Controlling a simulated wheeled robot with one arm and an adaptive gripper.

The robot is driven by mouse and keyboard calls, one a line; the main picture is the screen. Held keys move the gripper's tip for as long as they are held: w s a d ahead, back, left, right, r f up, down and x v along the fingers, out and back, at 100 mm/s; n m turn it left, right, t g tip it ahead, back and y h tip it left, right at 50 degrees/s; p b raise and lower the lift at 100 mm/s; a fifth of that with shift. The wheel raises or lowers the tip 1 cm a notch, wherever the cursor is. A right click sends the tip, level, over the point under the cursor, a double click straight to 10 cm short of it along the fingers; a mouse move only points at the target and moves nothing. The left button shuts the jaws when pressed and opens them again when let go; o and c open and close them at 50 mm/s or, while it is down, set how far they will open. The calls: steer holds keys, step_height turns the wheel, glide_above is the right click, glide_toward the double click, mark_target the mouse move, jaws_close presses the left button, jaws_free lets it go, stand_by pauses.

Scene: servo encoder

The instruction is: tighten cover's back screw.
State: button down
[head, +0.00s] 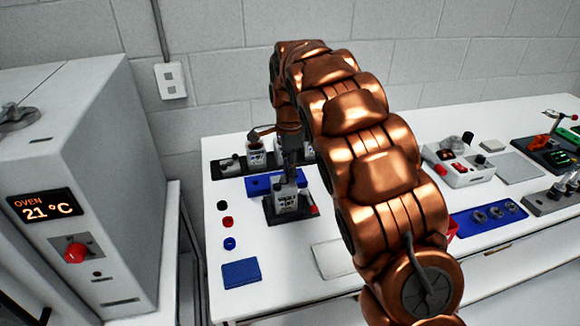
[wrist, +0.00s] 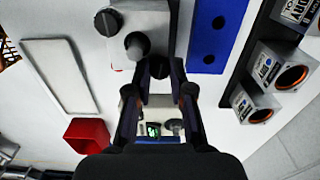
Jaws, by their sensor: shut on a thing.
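A white box with dark lettering (head: 287,199), the servo unit, stands on a dark mat. In the wrist view its pale top (wrist: 165,22) carries a black round knob (wrist: 107,22) and a grey round shaft (wrist: 135,46). My gripper (head: 290,168) points down over the box. In the wrist view my gripper (wrist: 158,70) has its fingertips closed around a small dark part at the back side of the box. That part looks like the cover's back screw; the fingers hide most of it.
A blue block with holes (wrist: 212,42) lies close behind the box. A pale pad (head: 330,259) and a blue square (head: 241,273) lie in front. A white oven (head: 95,170) stands at the left.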

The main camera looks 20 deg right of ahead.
steer(key=shift+r+m, duration=0.1)
steer(key=shift+m, duration=0.4)
stand_by(0.3)
steer(key=c, duration=1)
jaws_free()
step_height(320, 180, up, 12)
